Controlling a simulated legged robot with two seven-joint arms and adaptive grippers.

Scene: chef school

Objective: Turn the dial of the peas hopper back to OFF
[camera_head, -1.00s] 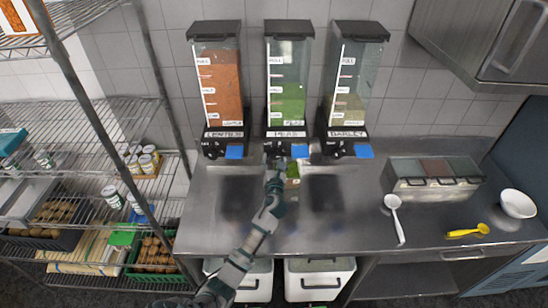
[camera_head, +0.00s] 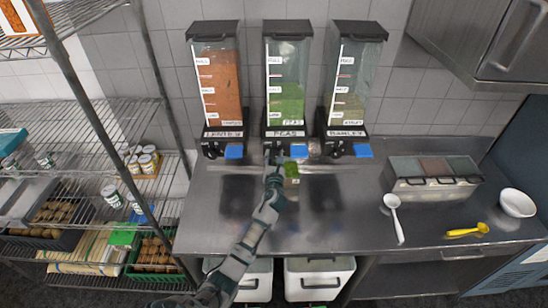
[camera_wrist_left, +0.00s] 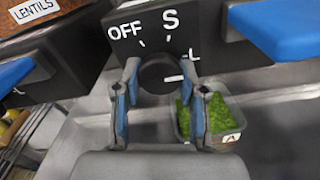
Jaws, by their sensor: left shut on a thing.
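The peas hopper (camera_head: 287,95) is the middle of three wall dispensers, with green peas in its clear bin. Its black round dial (camera_wrist_left: 160,72) shows in the left wrist view, below the printed marks OFF, S and L. The white line on the dial is at its right side, towards L, away from OFF. My left gripper (camera_wrist_left: 159,88) has a finger on each side of the dial and is shut on it. In the head view my left gripper (camera_head: 273,160) covers the dial. My right gripper is not in view.
A container of peas (camera_wrist_left: 212,117) stands below the hopper, close to my right finger in the wrist view. Blue levers (camera_wrist_left: 285,25) jut out beside the dial. Lentils (camera_head: 218,90) and barley (camera_head: 349,95) hoppers flank it. The front counter (camera_head: 300,235) is clear.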

